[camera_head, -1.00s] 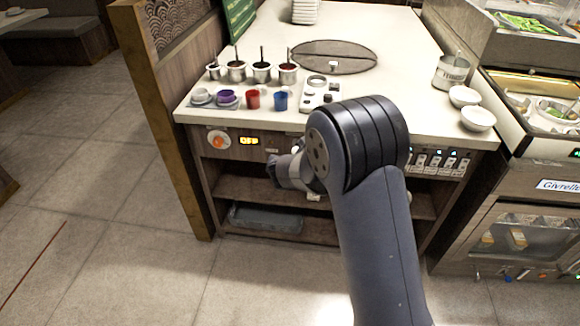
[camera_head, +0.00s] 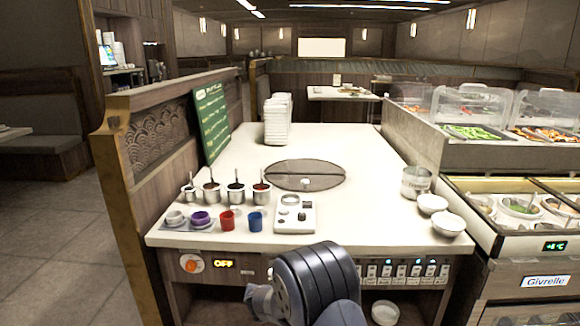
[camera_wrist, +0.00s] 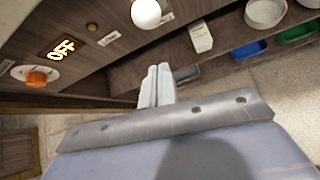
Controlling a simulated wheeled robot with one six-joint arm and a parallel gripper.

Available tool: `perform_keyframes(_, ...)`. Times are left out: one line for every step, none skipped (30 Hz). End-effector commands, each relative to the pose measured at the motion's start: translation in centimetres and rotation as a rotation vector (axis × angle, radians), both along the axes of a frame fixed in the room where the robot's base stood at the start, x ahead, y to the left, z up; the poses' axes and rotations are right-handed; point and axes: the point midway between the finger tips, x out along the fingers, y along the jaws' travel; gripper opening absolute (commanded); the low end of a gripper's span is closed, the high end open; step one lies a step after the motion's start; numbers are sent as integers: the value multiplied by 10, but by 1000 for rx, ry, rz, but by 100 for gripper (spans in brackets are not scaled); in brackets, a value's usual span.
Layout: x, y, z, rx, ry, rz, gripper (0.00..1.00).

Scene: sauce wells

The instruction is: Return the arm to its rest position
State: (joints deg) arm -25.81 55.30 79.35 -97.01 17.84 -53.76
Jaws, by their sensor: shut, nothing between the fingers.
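My arm shows at the bottom centre of the head view, in front of the white-topped counter (camera_head: 345,185) and below its top edge. In the wrist view my gripper (camera_wrist: 157,85) has its two pale fingers together, with nothing between them. It points toward the wooden cabinet front and lower shelf. In the head view the fingertips are not clearly visible. A round orange knob (camera_head: 191,263) and a lit "OFF" display (camera_head: 223,264) are on the counter's front panel, left of my arm; the knob also shows in the wrist view (camera_wrist: 36,78).
On the counter are several sauce wells (camera_head: 236,193), a red cup (camera_head: 227,220), a blue cup (camera_head: 256,221), a white scale-like device (camera_head: 295,214), stacked white dishes (camera_head: 277,120) and white bowls (camera_head: 447,222). A wooden partition (camera_head: 120,190) stands left; a food bar (camera_head: 510,200) stands right. Floor at left is clear.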

Motion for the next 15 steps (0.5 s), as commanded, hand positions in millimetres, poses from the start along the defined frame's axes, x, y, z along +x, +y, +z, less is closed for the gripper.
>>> perform_keyframes(5, 0, -9, -1, 2, -1, 0)
perform_keyframes(8, 0, -12, -1, 1, -1, 0)
perform_keyframes(12, 0, -17, -1, 1, -1, 0)
perform_keyframes(15, 0, -20, 0, 1, -2, 0)
perform_keyframes(18, 0, -24, 0, 1, -2, 0)
perform_keyframes(21, 0, -21, 0, -1, -2, 0)
perform_keyframes(22, -2, -14, 0, -3, -1, 0)
perform_keyframes(24, -2, -11, 0, -4, -1, 0)
perform_keyframes(25, -3, -8, 0, -4, 0, 0)
perform_keyframes(26, -4, -6, 0, -5, 1, 0)
perform_keyframes(26, -5, -4, 0, -5, 1, 0)
perform_keyframes(27, -6, -2, 0, -6, 3, 0)
perform_keyframes(28, -6, 0, 0, -6, 3, 0)
perform_keyframes(28, -7, 1, 0, -6, 3, 0)
perform_keyframes(29, -8, 2, 0, -6, 3, 0)
